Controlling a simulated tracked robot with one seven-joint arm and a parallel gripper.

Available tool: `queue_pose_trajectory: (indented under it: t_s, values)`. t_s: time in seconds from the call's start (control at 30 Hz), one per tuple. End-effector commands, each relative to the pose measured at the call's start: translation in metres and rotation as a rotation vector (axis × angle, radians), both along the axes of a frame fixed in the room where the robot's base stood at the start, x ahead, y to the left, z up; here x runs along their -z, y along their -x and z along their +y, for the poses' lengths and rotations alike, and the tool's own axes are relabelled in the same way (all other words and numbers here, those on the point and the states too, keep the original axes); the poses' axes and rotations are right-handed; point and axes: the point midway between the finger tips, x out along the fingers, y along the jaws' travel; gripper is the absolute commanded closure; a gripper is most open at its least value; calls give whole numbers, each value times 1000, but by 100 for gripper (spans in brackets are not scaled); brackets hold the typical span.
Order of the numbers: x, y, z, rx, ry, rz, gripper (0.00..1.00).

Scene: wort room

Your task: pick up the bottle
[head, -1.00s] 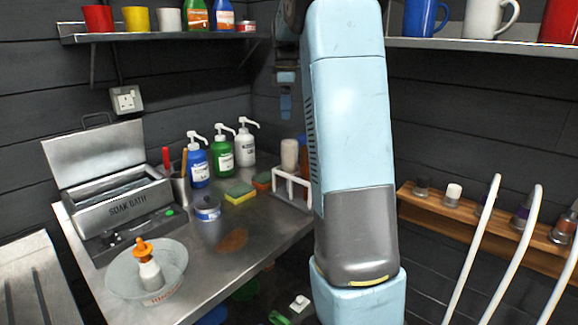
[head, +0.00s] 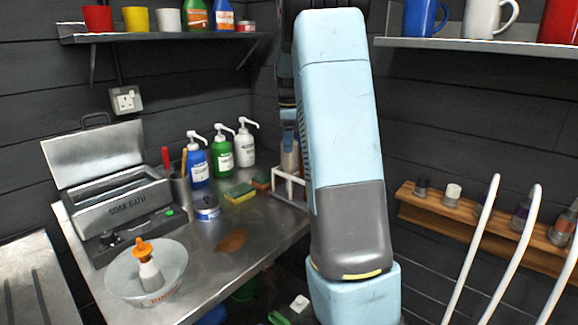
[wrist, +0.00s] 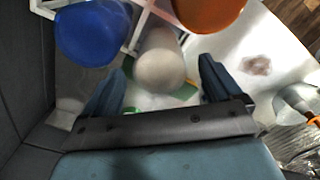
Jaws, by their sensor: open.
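A pale, round-topped bottle (head: 289,158) stands at the white rack (head: 288,181) at the right end of the steel counter. In the wrist view this pale bottle (wrist: 160,66) lies between the two dark blue fingers of my gripper (wrist: 162,80). The fingers are spread wide, with space on both sides. In the head view my gripper (head: 289,125) is just above the bottle, partly hidden by my arm. A blue rounded item (wrist: 92,32) and an orange one (wrist: 208,8) sit beside the bottle in the rack. Which bottle the task names is not clear.
Blue (head: 197,165), green (head: 222,152) and white (head: 245,146) pump bottles stand at the back of the counter. A bowl (head: 125,278) holds an orange-topped white bottle (head: 148,272). Sponges (head: 240,193) lie left of the rack. A mug shelf (head: 460,44) is above right.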

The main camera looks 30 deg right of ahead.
Motion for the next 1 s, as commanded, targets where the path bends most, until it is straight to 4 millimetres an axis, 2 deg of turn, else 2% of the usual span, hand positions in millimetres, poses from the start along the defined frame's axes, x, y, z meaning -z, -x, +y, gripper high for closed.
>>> queue_pose_trajectory:
  t_s: [0.1, 0.2, 0.53, 1.0]
  values:
    - [17, 1, 0, -3, -1, 3, 8]
    - [26, 1, 0, -3, 1, 1, 8]
    - [32, 1, -1, -2, 1, -1, 8]
    - [31, 1, -1, -2, 1, -1, 53]
